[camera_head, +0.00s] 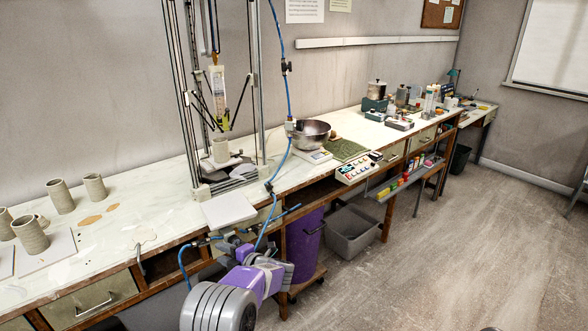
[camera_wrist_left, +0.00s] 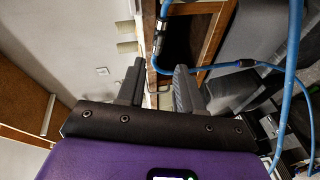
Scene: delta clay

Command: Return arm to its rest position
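My left arm (camera_head: 222,305), grey and purple, comes in at the bottom of the head view, in front of the bench edge. Its gripper (camera_head: 232,243) is small there and partly mixed with a blue hose. My right gripper is in neither view.
A long workbench (camera_head: 140,215) runs along the wall. It carries clay cups (camera_head: 60,196), a tall printer frame (camera_head: 257,90) and a steel bowl (camera_head: 309,133). A blue hose (camera_head: 283,100) hangs near my arm. A purple bin (camera_head: 303,240) and grey tub (camera_head: 351,232) stand below.

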